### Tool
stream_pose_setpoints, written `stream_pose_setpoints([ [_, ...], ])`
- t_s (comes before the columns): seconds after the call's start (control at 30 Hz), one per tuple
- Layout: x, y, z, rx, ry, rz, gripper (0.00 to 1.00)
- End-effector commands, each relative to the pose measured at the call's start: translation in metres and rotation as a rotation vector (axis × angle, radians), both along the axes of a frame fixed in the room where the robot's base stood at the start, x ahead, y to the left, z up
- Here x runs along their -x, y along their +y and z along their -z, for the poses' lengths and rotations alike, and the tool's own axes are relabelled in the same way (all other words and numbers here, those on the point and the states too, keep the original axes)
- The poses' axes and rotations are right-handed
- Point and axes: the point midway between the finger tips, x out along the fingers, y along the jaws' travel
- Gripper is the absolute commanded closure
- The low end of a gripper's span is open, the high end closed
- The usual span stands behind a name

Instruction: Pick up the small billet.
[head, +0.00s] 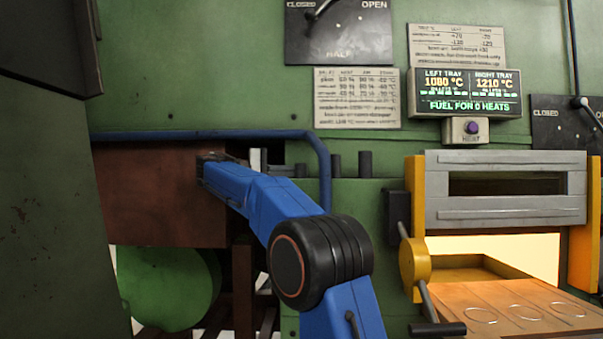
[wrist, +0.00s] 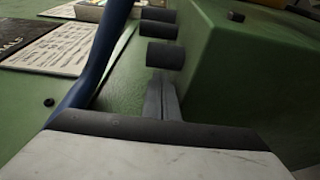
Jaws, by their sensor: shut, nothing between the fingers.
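Three dark upright cylinders stand in a row beside the blue pipe. The shortest, the small billet (head: 300,170), is at the left of the row. In the wrist view the nearest cylinder, seen sideways, is this small billet (wrist: 165,55). My gripper (head: 284,170) comes from the left and points at it. In the wrist view the thin grey fingers of my gripper (wrist: 163,78) lie together, empty, with their tips just short of the billet or partly behind it. I cannot tell whether they touch it.
The middle billet (head: 335,165) and the tall billet (head: 365,164) stand close to the right. A blue pipe (head: 325,170) bends down in front of the row. A yellow-framed furnace door (head: 505,205) and a lever (head: 415,262) are at the right.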

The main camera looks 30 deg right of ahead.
Motion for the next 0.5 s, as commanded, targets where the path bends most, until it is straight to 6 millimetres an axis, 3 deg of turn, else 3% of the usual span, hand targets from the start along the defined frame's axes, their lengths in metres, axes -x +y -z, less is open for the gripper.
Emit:
stream_pose_setpoints([
  [0.3, 0.029, 0.019, 0.000, 0.000, 0.001, -0.001, 1.00],
  [0.5, 0.030, 0.020, 0.000, 0.000, 0.000, 0.000, 1.00],
])
